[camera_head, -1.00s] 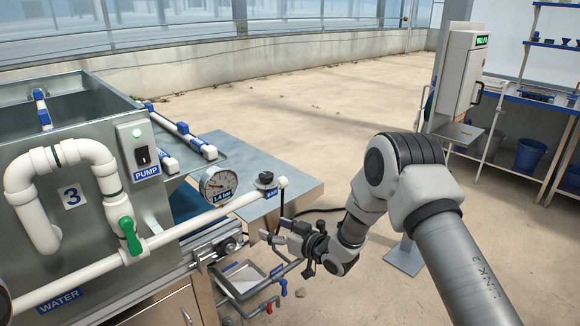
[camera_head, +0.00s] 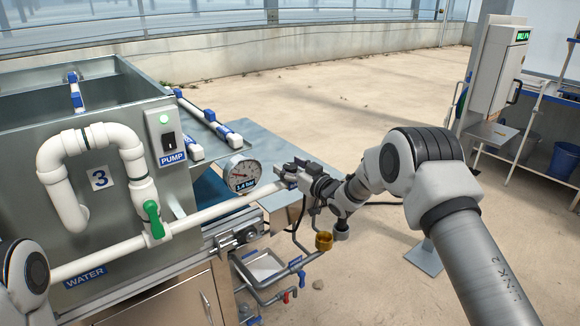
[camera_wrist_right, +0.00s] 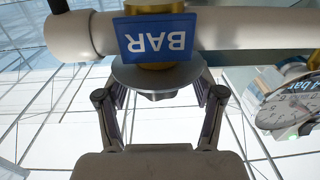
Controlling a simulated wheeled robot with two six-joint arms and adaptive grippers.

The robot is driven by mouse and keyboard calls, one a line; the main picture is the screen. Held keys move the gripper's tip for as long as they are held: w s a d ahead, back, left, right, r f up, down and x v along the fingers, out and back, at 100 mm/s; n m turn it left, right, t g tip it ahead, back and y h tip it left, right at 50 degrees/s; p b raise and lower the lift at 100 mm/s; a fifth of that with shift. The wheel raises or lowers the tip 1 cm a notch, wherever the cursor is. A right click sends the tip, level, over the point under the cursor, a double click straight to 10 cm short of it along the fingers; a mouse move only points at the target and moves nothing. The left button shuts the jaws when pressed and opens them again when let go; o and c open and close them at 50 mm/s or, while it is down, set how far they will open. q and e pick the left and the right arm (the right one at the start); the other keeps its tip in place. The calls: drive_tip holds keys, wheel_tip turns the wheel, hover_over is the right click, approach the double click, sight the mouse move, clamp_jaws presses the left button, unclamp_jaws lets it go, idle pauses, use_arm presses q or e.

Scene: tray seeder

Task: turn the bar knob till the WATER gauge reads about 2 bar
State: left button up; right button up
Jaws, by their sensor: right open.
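The WATER gauge (camera_head: 242,174) is a round white dial on the white pipe; its display seems to read about 1.4 bar. It shows partly at the right edge of the wrist view (camera_wrist_right: 294,108). The bar knob (camera_wrist_right: 157,94) is dark, below a grey disc and the blue BAR label (camera_wrist_right: 156,38) in the wrist view. My right gripper (camera_wrist_right: 160,98) is open, with one finger on each side of the knob; I cannot tell whether they touch it. In the head view the right gripper (camera_head: 297,172) covers most of the knob. My left gripper is out of view.
The white water pipe (camera_head: 95,262) runs along the front of the steel tank (camera_head: 40,125). A green-handled valve (camera_head: 152,218) and the PUMP switch (camera_head: 168,142) are left of the gauge. A brass-coloured fitting (camera_head: 323,240) shows below my right gripper.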

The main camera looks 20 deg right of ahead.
drive_tip(key=c, duration=1.2)
drive_tip(key=shift+o, duration=0.2)
drive_tip(key=shift+f, duration=0.1)
drive_tip(key=m+t+h+b, duration=0.1)
drive_tip(key=m+h+b, duration=0.1)
drive_tip(key=h, duration=0.1)
drive_tip(key=shift+f, duration=0.1)
drive_tip(key=m+h+b, duration=0.2)
drive_tip(key=h, duration=0.2)
drive_tip(key=shift+m, duration=0.4)
drive_tip(key=shift+m+h, duration=0.5)
drive_tip(key=shift+h, duration=0.5)
drive_tip(key=shift+r+m+h, duration=0.2)
drive_tip(key=shift+m+h, duration=0.5)
drive_tip(key=shift+h, duration=0.4)
drive_tip(key=shift+r+m+g+h+p, duration=0.1)
drive_tip(key=shift+m+g+h+p, duration=0.1)
drive_tip(key=shift+m+g+h, duration=0.45)
drive_tip(key=shift+m+g+h+p, duration=0.2)
drive_tip(key=shift+m+h, duration=0.55)
drive_tip(key=shift+h, duration=0.6)
